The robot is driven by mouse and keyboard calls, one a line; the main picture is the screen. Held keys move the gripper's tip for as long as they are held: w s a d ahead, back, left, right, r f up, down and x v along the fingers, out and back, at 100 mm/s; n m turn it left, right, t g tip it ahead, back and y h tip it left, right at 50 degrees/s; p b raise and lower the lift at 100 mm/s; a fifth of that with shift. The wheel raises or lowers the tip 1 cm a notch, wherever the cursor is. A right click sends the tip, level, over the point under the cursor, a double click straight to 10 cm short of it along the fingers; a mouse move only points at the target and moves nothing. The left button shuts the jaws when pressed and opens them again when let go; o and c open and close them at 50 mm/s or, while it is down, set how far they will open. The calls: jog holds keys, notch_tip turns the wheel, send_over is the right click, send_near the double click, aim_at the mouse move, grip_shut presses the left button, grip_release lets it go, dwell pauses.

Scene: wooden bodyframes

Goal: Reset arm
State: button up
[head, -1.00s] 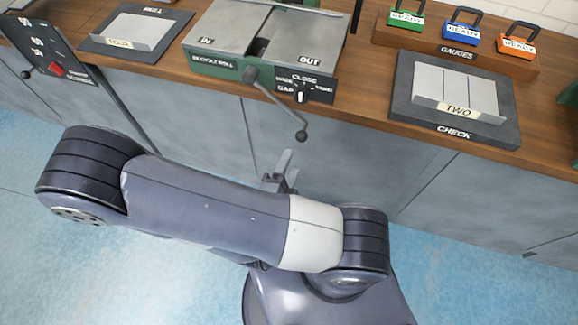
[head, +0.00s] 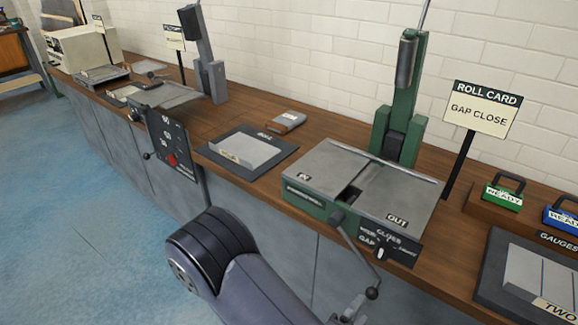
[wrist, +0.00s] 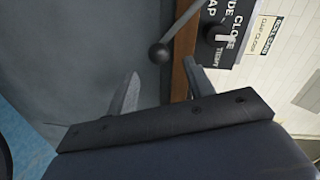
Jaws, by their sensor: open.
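My gripper (wrist: 160,98) shows in the wrist view with its two grey fingers apart and nothing between them. In the head view only part of my gripper (head: 352,308) shows at the bottom edge, in front of the cabinet and below the bench top. My arm is folded in front of the bench. The ball-ended crank handle (head: 371,290) of the green roll machine (head: 330,205) hangs close above my gripper; in the wrist view its ball (wrist: 160,53) is just beyond the fingers, apart from them.
The wooden bench (head: 235,183) runs along the white brick wall. A gap dial panel (head: 385,247), a tray marked TWO (head: 497,275), a grey tray (head: 270,165), padlock-shaped gauges (head: 502,192) and a ROLL CARD sign (head: 482,108) stand on it. Blue floor (head: 90,240) is clear at left.

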aim_at(369, 298)
jog(key=shift+x, duration=3.05)
jog(key=shift+v, duration=4.7)
jog(key=shift+x, duration=5.45)
jog(key=w+a+f+m+t+y+b, duration=0.1)
jog(key=w+a+f+m+b, duration=0.6)
jog(key=a+b, duration=0.3)
jog(key=shift+w+m+b, duration=0.45)
jog(key=shift+m+b, duration=0.15)
jog(key=shift+b, duration=0.15)
jog(key=shift+a+r, duration=0.1)
